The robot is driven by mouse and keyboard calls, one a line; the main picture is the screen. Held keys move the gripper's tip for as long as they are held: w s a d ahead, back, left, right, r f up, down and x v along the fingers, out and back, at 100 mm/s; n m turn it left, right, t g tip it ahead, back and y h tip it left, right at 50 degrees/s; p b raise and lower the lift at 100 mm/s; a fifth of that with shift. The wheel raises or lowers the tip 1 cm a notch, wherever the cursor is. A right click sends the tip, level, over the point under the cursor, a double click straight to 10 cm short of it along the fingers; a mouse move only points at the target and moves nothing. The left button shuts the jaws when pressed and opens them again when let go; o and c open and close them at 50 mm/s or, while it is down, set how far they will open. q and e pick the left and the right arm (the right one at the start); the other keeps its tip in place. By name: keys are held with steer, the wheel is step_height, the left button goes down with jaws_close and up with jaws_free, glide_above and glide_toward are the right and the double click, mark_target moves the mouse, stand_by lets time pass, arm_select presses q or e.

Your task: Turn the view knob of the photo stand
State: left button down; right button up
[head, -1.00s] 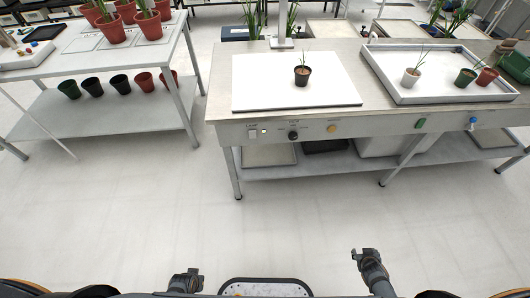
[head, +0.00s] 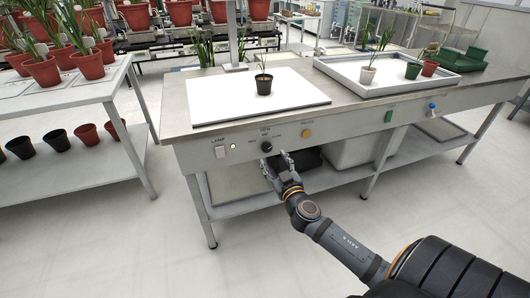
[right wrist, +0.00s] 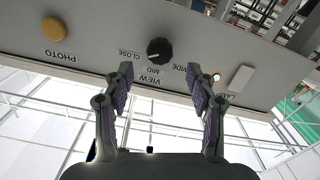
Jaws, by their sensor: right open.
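The view knob (head: 266,147) is a round black knob on the front panel of the photo stand (head: 175,137), below the white board. In the right wrist view the knob (right wrist: 160,51) sits upside down among the labels VIEW, CLOSE, MID and WIDE. I cannot tell its setting for sure. My right gripper (head: 277,162) is open in front of the panel, just below the knob. In the wrist view its fingers (right wrist: 161,74) are spread to either side, short of the knob, with nothing between them. My left gripper is out of the head view.
A lamp switch (head: 220,152) and an orange photo button (head: 306,133) flank the knob. A potted plant (head: 264,87) stands on the white board (head: 215,103). A tray (head: 339,79) with potted plants is at right. A plant table (head: 105,85) stands at left.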

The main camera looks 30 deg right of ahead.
mark_target(268, 149)
steer(key=x, duration=0.6)
steer(key=c, duration=1.1)
steer(key=shift+c, duration=0.2)
